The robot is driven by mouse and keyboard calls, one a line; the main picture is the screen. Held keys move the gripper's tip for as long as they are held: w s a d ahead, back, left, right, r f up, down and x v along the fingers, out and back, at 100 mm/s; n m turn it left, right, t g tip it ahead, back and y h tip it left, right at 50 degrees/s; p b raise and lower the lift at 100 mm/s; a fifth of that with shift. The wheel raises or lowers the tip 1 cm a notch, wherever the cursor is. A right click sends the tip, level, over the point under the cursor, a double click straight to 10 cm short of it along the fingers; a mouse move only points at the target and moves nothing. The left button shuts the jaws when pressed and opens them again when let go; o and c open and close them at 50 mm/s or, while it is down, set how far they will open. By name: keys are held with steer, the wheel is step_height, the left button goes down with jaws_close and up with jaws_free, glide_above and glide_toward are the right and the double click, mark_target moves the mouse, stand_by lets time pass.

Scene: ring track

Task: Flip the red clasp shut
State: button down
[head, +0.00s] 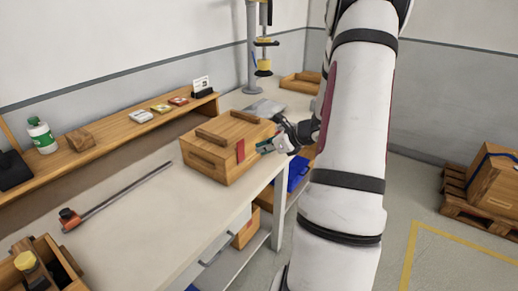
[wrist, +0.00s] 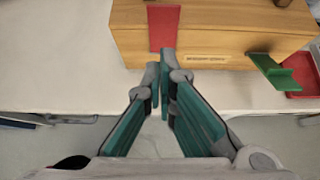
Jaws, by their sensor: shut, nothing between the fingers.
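A wooden box (head: 215,165) with a lid sits on the workbench. Its red clasp (head: 240,150) is on the front face and shows as a red plate in the wrist view (wrist: 163,27). The plate looks flat against the wood there, reaching down from the upper edge of the picture. A green clasp (wrist: 268,68) to the right stands out from the box. My gripper (wrist: 166,58) is shut and empty, its teal fingertips just at the lower end of the red clasp; I cannot tell whether they touch it. In the head view my gripper (head: 271,147) is beside the box's right end.
A shelf (head: 120,140) with a green-and-white bottle (head: 41,136) and small packets runs along the back. A long rod tool (head: 115,198) lies left of the box. A red tray (wrist: 302,75) shows at right in the wrist view. Bench room is clear in front of the rod.

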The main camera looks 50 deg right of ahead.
steer(key=w+r+v, duration=0.1)
steer(key=v, duration=0.8)
steer(key=shift+s+r, duration=0.25)
steer(key=shift+r, duration=0.05)
